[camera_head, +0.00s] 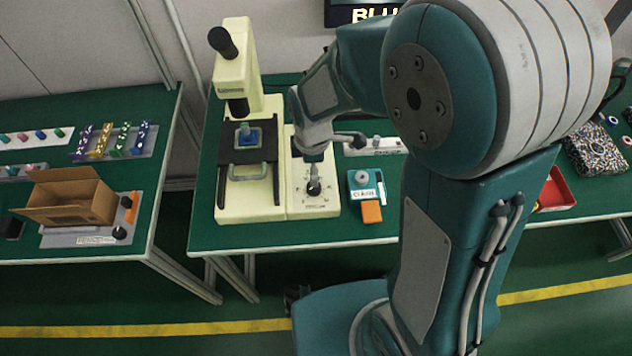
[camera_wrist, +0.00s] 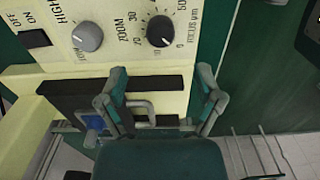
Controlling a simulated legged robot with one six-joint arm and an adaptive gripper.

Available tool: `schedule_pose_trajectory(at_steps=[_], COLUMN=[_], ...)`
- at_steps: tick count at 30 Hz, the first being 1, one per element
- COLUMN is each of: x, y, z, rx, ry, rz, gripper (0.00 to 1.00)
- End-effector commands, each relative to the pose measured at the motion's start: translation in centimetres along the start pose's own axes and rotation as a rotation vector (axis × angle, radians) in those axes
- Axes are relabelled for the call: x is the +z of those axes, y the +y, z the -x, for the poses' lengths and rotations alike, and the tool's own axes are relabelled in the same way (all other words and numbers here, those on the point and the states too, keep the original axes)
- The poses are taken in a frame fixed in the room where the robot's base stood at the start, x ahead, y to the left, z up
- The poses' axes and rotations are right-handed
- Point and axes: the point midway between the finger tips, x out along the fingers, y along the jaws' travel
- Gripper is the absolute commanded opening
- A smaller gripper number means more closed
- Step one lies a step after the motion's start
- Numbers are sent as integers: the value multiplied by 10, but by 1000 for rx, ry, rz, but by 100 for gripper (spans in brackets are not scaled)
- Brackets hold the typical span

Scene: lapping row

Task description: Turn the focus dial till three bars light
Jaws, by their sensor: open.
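The focus dial is a round black knob on the cream control panel, seen in the wrist view (camera_wrist: 160,31) and at the panel's front in the head view (camera_head: 314,188). The panel belongs to a cream microscope (camera_head: 237,75). My gripper (camera_head: 316,158) hangs just above the dial in the head view. In the wrist view its two fingers (camera_wrist: 160,84) are spread and empty, and the dial lies ahead of them, apart from both. I cannot make out any bar lights.
A grey zoom knob (camera_wrist: 88,37) and a black rocker switch (camera_wrist: 34,39) share the panel. The microscope stage carries a blue-green piece (camera_head: 247,134). A green-and-white box (camera_head: 366,186) and an orange block (camera_head: 371,212) stand right of the panel. A cardboard box (camera_head: 68,198) is on the left bench.

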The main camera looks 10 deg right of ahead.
Motion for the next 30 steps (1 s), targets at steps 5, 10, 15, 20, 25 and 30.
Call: schedule_pose_trajectory(at_steps=[5,10,15,20,25,30], x=[3,5,3,2,2,3], y=[-1,-1,0,0,0,0], z=[-35,-61,-75,-77,-77,-77], rx=[-5,-4,-1,0,0,0], ry=[1,4,3,2,2,3], rz=[-2,-3,-3,-2,-3,-3], gripper=[85,85,85,85,76,2])
